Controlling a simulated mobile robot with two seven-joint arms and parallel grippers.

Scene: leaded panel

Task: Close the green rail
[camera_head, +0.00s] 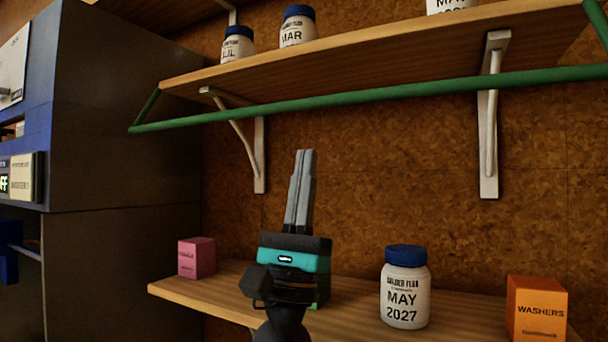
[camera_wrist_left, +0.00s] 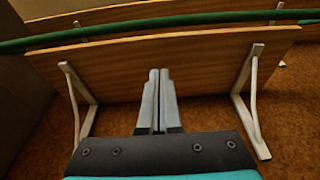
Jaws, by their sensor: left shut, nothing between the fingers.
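The green rail (camera_head: 350,103) is a long bar in front of the upper wooden shelf (camera_head: 400,55), joined to it by short green side arms. In the head view it hangs low, below the shelf's front edge. It also crosses the top of the left wrist view (camera_wrist_left: 200,20). My left gripper (camera_head: 307,153) points upward below the rail, with its fingers together and nothing between them. In the left wrist view its fingertips (camera_wrist_left: 158,72) appear against the shelf's underside, apart from the rail. My right gripper is not in view.
The upper shelf bears several white jars with blue lids, and white brackets (camera_head: 489,120) support it. The lower shelf (camera_head: 350,317) holds a pink box (camera_head: 196,258), a MAY 2027 jar (camera_head: 405,290), an orange WASHERS box (camera_head: 537,309) and a green item behind my gripper. A grey cabinet (camera_head: 125,150) stands left.

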